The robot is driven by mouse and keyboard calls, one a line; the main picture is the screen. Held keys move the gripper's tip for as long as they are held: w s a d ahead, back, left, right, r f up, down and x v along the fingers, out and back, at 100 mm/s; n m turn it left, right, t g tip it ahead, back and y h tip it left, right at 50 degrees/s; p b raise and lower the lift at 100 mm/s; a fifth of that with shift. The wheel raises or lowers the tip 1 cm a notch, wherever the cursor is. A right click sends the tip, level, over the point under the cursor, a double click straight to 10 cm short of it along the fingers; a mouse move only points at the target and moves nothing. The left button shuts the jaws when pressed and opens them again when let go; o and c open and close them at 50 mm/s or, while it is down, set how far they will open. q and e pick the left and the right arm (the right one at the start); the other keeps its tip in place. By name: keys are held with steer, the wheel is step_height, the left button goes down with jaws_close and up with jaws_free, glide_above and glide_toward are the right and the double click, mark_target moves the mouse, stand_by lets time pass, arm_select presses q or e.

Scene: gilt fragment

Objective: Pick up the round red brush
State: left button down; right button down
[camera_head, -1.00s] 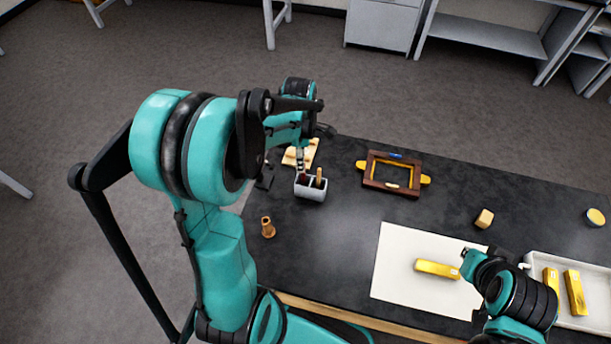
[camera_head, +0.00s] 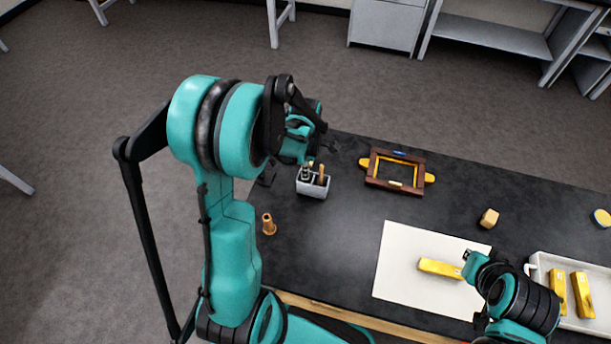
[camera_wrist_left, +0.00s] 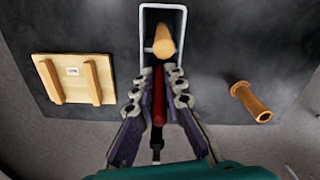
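The round red brush (camera_wrist_left: 158,95) shows in the left wrist view as a red upright handle, with a dark part nearer the palm. It stands at the near end of the grey-white holder (camera_head: 313,190). My left gripper (camera_head: 308,168) is at the holder, and its two fingers (camera_wrist_left: 157,88) flank the red handle closely. I cannot tell whether they press on it. A second, wooden handle (camera_wrist_left: 164,44) stands in the holder's other compartment. My right gripper (camera_head: 468,257) is by the right end of a gold bar (camera_head: 439,267); its fingers are too small to read.
A wooden peg-like piece (camera_head: 268,224) stands left of the holder. A wooden board with two bars (camera_wrist_left: 75,80) lies on its other side.

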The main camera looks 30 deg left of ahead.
arm_select(q)
steer(key=shift+r, duration=0.1)
step_height(320, 180, up, 10)
steer(key=shift+f+p, duration=0.1)
steer(key=shift+p, duration=1.15)
stand_by(2.0)
